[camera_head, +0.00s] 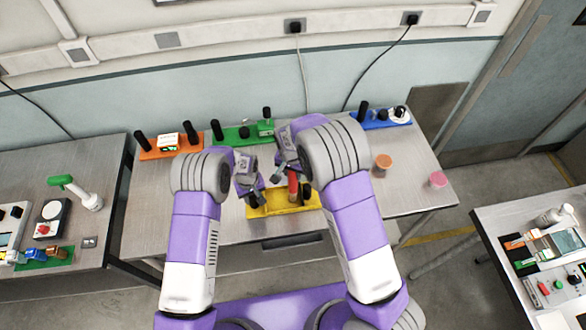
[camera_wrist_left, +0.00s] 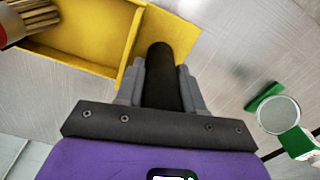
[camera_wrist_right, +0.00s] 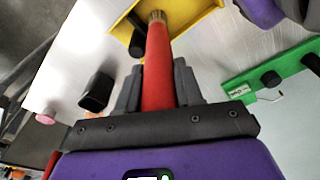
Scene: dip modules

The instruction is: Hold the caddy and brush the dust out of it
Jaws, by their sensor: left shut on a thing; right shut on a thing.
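The yellow caddy (camera_head: 283,209) lies on the table near its front edge, a shallow walled tray with black posts at its ends. My left gripper (camera_head: 256,194) is shut on a black post (camera_wrist_left: 162,78) at one end of the caddy. My right gripper (camera_head: 292,176) is shut on the red handle of a brush (camera_wrist_right: 158,68). The brush's tan bristles also show in the left wrist view (camera_wrist_left: 34,18), over the caddy's tray. Whether the bristles touch the tray floor I cannot tell. No dust can be made out.
Behind the caddy are an orange module (camera_head: 172,152), a green module (camera_head: 238,137) and a blue module (camera_head: 378,121). Side tables hold other devices. The table's left front is clear.

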